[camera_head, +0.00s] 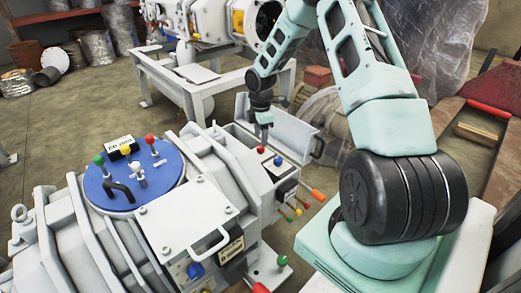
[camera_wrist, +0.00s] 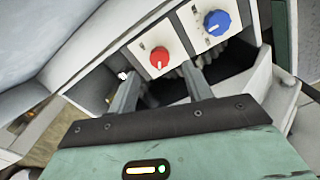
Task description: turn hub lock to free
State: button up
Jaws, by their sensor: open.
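No label reading hub lock is legible, so I cannot tell which control it is. My gripper (camera_head: 264,133) is open over the machine's top panel. In the wrist view, its two fingers (camera_wrist: 161,76) point at a red knob (camera_wrist: 159,57) on a white plate, their tips near its lower edge. The knob's white mark points down. Nothing shows between the fingers. A blue knob (camera_wrist: 217,22) on a similar plate is up and right, its mark pointing down-left. In the head view the red knob (camera_head: 260,149) and blue knob (camera_head: 278,161) sit just below the gripper.
A blue disc (camera_head: 110,192) with coloured levers tops the grey machine. A white hatch with a handle (camera_head: 208,243) lies right of it. Coloured levers (camera_head: 317,194) stick out from the machine's right side. An upright panel (camera_head: 290,132) with a handle stands behind my gripper.

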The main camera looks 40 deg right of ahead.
aim_at(261, 147)
jog(key=shift+f+b, duration=0.7)
jog(key=shift+f, duration=1.65)
jog(key=c, duration=1)
